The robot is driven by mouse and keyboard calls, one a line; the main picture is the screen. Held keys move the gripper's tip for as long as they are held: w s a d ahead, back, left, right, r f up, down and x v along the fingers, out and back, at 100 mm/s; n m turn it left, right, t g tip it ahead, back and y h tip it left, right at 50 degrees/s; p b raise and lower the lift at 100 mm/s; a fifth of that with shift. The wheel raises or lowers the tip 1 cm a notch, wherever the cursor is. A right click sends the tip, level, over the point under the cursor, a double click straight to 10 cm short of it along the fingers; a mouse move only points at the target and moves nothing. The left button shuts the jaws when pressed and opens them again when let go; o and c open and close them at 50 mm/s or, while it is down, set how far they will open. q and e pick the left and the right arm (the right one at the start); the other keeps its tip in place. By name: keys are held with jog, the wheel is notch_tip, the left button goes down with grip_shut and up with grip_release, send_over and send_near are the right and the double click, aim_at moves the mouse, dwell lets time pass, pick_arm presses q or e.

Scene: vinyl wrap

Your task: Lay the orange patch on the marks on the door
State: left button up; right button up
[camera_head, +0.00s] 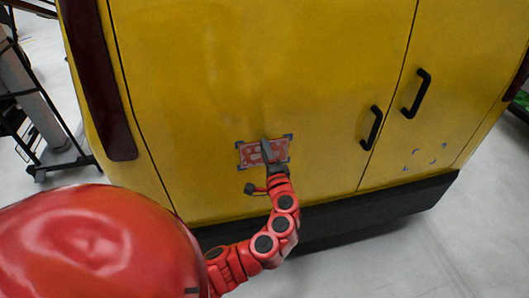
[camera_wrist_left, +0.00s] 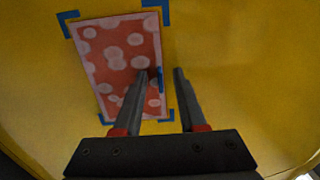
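The orange-red patch (camera_head: 250,156) with pale spots and a pale border lies flat against the yellow door (camera_head: 190,100). Blue corner marks (camera_head: 289,138) stand around its corners. In the left wrist view the patch (camera_wrist_left: 112,62) shows larger, inside the blue corner marks (camera_wrist_left: 68,20). My left gripper (camera_head: 266,150) is in front of the patch and hides part of it. In the left wrist view the left gripper's fingers (camera_wrist_left: 161,72) are apart with nothing seen held between them. One finger overlaps the patch; the other is over yellow door beside its right edge. Contact cannot be told.
A second group of blue marks (camera_head: 425,157) is on the right-hand door, with bare yellow inside. Two black handles (camera_head: 371,128) (camera_head: 416,94) stick out near the door seam. A dark bumper (camera_head: 350,212) runs below. A black rack (camera_head: 40,120) stands at left.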

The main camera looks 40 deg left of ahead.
pick_arm(q)
jog(key=b+v, duration=0.3)
jog(key=v, duration=1.4)
jog(key=shift+d+b, duration=0.2)
jog(key=shift+b, duration=0.15)
jog(key=shift+s, duration=0.1)
